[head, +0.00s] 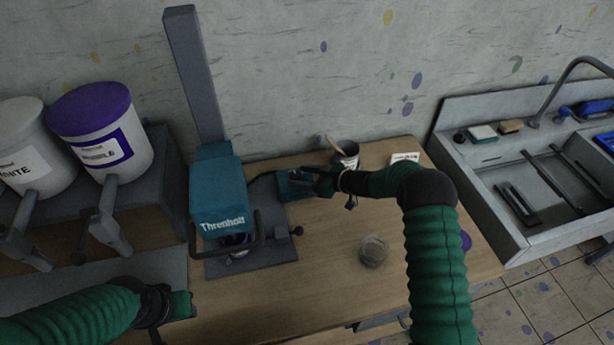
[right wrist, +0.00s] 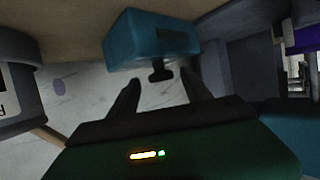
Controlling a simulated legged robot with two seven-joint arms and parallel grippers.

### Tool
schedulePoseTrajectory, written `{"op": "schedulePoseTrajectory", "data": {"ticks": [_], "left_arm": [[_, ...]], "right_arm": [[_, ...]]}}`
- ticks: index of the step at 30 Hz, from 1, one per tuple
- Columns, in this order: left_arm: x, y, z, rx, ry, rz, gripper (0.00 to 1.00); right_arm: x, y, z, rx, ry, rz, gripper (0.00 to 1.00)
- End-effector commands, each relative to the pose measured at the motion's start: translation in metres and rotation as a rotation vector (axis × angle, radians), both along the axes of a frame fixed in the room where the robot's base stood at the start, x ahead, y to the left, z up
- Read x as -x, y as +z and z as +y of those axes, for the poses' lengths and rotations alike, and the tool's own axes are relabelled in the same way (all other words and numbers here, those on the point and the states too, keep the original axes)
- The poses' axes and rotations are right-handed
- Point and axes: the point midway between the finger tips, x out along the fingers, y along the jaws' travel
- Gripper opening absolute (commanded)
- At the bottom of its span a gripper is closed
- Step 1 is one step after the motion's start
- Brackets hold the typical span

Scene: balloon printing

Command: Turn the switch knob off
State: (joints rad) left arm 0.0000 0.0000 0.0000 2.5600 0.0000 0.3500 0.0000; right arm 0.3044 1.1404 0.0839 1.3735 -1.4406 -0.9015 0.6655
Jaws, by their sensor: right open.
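The switch box is a small teal block (head: 293,184) on the wooden table, beside the teal Threnholt machine (head: 219,195). In the right wrist view the switch box (right wrist: 140,42) has a dark T-shaped knob (right wrist: 160,74) on one face. My right gripper (head: 323,183) is close to the right side of the box. In the right wrist view its open fingers (right wrist: 161,91) point at the box, with the knob ahead of the gap between them. In the head view the knob is hard to make out. My left gripper (head: 182,304) is low at the left; its fingers are unclear.
A clear jar (head: 373,251) stands on the table in front. White buckets (head: 104,130) stand on a shelf at left. A sink (head: 520,215) is at right. The front middle of the table is clear.

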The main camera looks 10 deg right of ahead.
Motion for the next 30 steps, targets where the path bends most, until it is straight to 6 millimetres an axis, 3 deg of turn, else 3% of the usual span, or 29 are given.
{"op": "schedulePoseTrajectory", "data": {"ticks": [5, 19, 30], "left_arm": [[0.000, -0.002, 0.000, 0.000, 0.000, 0.000, 0.36], [0.000, -0.012, 0.000, 0.000, 0.000, 0.000, 0.36], [0.000, -0.013, 0.000, 0.000, 0.000, 0.000, 0.36]], "right_arm": [[0.014, 0.008, -0.016, 0.002, -0.002, -0.001, 0.57], [0.094, 0.055, -0.101, 0.001, -0.004, -0.001, 0.57], [0.107, 0.063, -0.113, -0.001, 0.000, 0.001, 0.57]]}}
